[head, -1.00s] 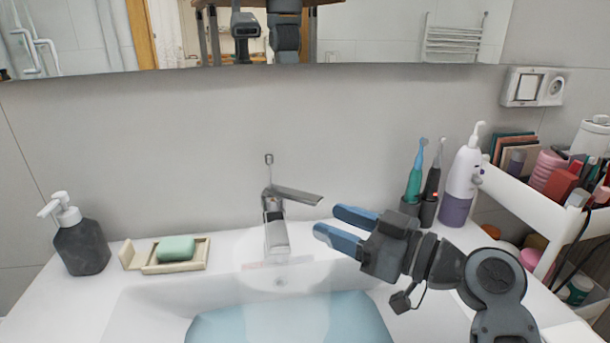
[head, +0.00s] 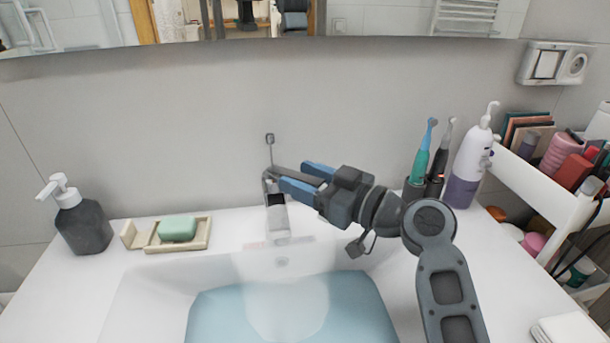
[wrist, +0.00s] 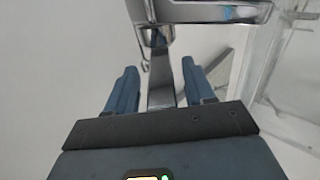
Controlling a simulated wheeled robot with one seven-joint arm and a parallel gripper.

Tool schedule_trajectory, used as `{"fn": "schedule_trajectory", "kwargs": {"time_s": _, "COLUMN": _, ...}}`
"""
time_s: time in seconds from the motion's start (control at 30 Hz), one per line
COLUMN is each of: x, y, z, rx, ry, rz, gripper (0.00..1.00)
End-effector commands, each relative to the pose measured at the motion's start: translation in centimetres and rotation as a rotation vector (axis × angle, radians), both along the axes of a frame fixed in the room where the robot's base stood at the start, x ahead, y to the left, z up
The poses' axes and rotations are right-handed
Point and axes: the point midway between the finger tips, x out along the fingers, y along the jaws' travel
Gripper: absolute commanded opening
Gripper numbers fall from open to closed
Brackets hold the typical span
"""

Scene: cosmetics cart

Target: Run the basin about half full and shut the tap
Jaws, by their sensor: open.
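A pale, see-through stream (head: 282,262) falls from the spout into light blue water (head: 225,312). The water covers the basin floor; its front part is cut off, so the exact depth is hard to tell. My gripper (head: 293,176) is open at the lever, its blue fingers on either side of the lever's end; I cannot tell whether they touch it. In the wrist view the tap (wrist: 160,75) shows between the spread fingers.
A soap dish (head: 205,238) with green soap (head: 177,228) and a dark soap dispenser (head: 83,225) stand left. Toothbrushes (head: 422,150), a white and purple bottle (head: 468,165) and a loaded white cart (head: 545,185) are on the right. The wall is close behind the tap.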

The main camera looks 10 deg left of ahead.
Motion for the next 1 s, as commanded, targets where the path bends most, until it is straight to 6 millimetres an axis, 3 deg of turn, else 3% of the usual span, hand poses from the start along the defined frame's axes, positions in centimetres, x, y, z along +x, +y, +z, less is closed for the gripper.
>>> {"fn": "schedule_trajectory", "kwargs": {"time_s": 0.23, "x": 0.03, "y": 0.05, "z": -0.05, "rx": 0.000, "ry": 0.000, "rz": 0.000, "gripper": 0.52}}
{"fn": "schedule_trajectory", "kwargs": {"time_s": 0.77, "x": 0.07, "y": -0.03, "z": -0.04, "rx": 0.000, "ry": 0.001, "rz": -0.002, "gripper": 0.01}}
{"fn": "schedule_trajectory", "kwargs": {"time_s": 1.0, "x": 0.10, "y": -0.07, "z": -0.03, "rx": 0.000, "ry": 0.001, "rz": -0.003, "gripper": 0.00}}
